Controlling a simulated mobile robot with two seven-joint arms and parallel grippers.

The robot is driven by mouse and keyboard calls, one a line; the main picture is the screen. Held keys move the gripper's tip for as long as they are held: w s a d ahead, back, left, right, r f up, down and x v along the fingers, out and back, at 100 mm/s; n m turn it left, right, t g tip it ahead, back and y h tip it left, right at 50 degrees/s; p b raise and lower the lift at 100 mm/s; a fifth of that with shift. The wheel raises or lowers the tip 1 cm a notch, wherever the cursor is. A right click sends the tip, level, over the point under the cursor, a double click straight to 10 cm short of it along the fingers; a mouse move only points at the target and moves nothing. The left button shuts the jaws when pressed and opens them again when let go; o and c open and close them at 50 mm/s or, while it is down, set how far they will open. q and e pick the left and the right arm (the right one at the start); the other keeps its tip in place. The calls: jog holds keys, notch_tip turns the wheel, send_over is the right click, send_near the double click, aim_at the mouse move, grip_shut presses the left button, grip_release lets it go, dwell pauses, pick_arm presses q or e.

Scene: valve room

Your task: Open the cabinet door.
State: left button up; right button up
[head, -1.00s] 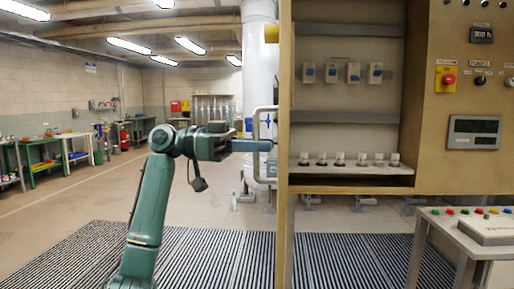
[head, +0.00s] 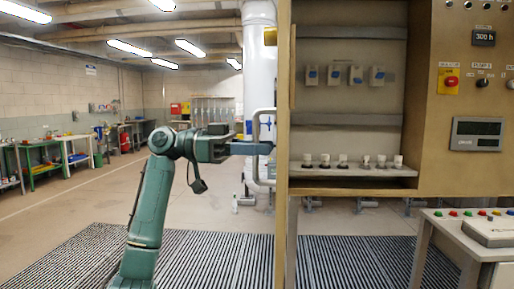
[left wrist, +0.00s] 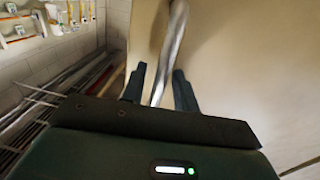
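The cabinet (head: 345,117) has a wooden frame, and its inside with small switches shows in the head view. Its door (head: 284,110) appears nearly edge-on at the left, standing open, with a pale metal bar handle (head: 257,125) on its left side. My left gripper (head: 266,148) is at this handle. In the left wrist view the handle (left wrist: 175,35) passes between the two fingers of my left gripper (left wrist: 158,70), with gaps visible beside the bar, so it looks open around it. The door face (left wrist: 250,60) fills the right. My right gripper is out of view.
A control desk (head: 465,225) with coloured buttons stands at the lower right. A large white pipe (head: 259,65) rises behind the door. Dark striped grating (head: 205,250) covers the floor in front. The floor to the left is clear up to the workbenches (head: 45,155).

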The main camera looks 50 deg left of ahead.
pick_arm(q)
jog(key=b+v, duration=0.2)
jog(key=v, duration=1.1)
jog(key=shift+a, duration=0.1)
